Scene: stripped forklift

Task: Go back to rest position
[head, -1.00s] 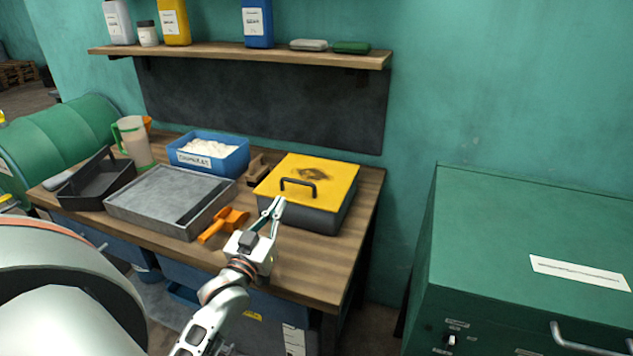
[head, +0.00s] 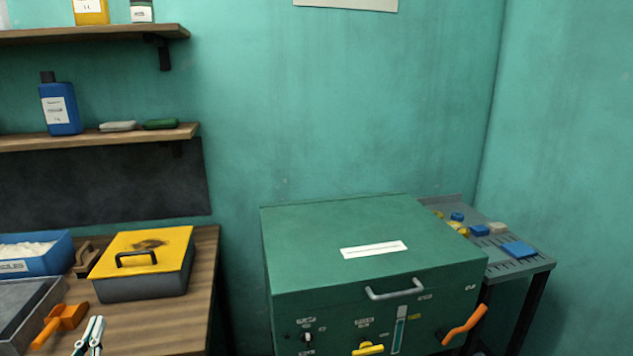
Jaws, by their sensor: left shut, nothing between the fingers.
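My left gripper (head: 93,331) shows at the bottom left of the head view, with only its finger part in frame. Its fingers are together with nothing between them. It is in front of the grey box with the yellow lid (head: 142,258), apart from the lid's dark handle, and just right of the orange scoop (head: 60,322). The rest of my left arm is below the frame. My right gripper is not in view.
The wooden bench (head: 190,318) also bears a blue bin (head: 58,256) and a grey tray (head: 28,308). A green cabinet (head: 330,270) with a handle and an orange lever (head: 465,326) stands to the right. A metal side table (head: 532,266) is beyond it. Shelves (head: 100,137) hang above the bench.

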